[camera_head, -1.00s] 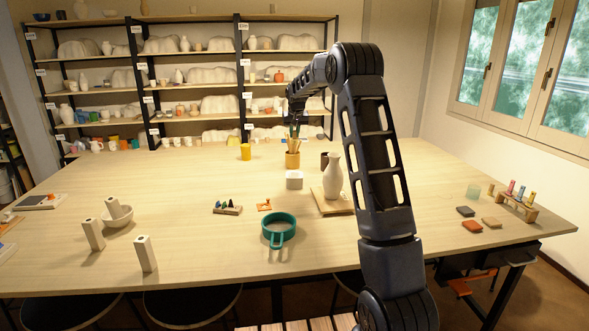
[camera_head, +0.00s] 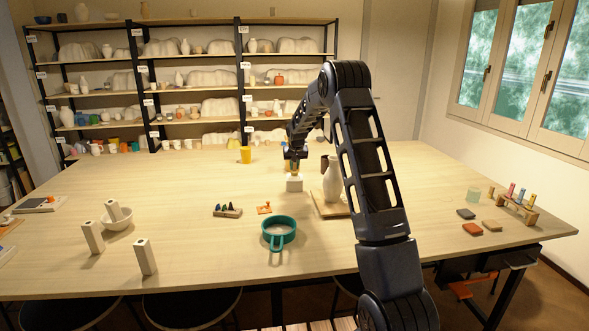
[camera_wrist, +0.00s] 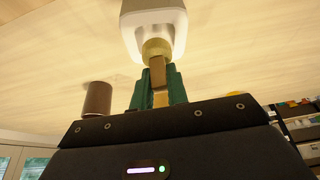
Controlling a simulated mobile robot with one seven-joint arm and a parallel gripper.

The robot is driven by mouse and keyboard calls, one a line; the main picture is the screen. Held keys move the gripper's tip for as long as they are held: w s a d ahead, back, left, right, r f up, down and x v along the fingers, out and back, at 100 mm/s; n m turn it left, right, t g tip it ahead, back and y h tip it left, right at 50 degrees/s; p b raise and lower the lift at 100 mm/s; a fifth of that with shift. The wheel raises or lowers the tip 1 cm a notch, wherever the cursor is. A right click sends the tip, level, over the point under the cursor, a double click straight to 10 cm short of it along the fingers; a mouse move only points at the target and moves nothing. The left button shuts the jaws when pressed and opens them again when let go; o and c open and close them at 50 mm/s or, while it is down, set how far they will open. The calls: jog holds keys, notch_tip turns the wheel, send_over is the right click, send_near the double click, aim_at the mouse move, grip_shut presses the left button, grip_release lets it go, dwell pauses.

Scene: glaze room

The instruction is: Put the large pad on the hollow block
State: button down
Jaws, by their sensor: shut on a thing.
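My gripper (camera_head: 294,168) points down over the white block (camera_head: 294,185), which I take for the hollow block; any opening in it is hidden. In the wrist view my green gripper fingers (camera_wrist: 157,88) are shut on the brown handle of a tool with a round tan head, which I take for the large pad (camera_wrist: 155,48). The head lies against or just above the middle of the white block's (camera_wrist: 170,20) top face; I cannot tell whether they touch.
A white vase (camera_head: 333,180) on a wooden board (camera_head: 322,204) stands close to the right. A brown cup (camera_wrist: 97,98) is beside the block. A teal sieve (camera_head: 279,233) and an orange item (camera_head: 264,208) lie nearer.

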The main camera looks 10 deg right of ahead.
jog(key=shift+f, duration=0.65)
jog(key=c, duration=1.4)
grip_release()
jog(key=shift+f, duration=0.1)
jog(key=v, duration=1.2)
jog(key=s+d+r, duration=0.2)
jog(key=s+r, duration=0.3)
jog(key=s, duration=0.2)
jog(key=s+d+r, duration=0.2)
jog(key=s+r, duration=0.2)
jog(key=s, duration=0.3)
jog(key=s+d+r, duration=0.1)
jog(key=s+r, duration=0.1)
jog(key=s, duration=0.6)
jog(key=s+d+r, duration=0.1)
jog(key=s+r, duration=0.1)
jog(key=s, duration=0.6)
jog(key=s+f, duration=0.1)
jog(key=s, duration=0.8)
jog(key=s+d+f, duration=0.1)
jog(key=s+f, duration=0.1)
jog(key=s, duration=0.6)
jog(key=s+d+f, duration=0.1)
jog(key=s+f, duration=0.1)
jog(key=s, duration=0.7)
jog(key=shift+s+d, duration=0.2)
jog(key=shift+s, duration=0.15)
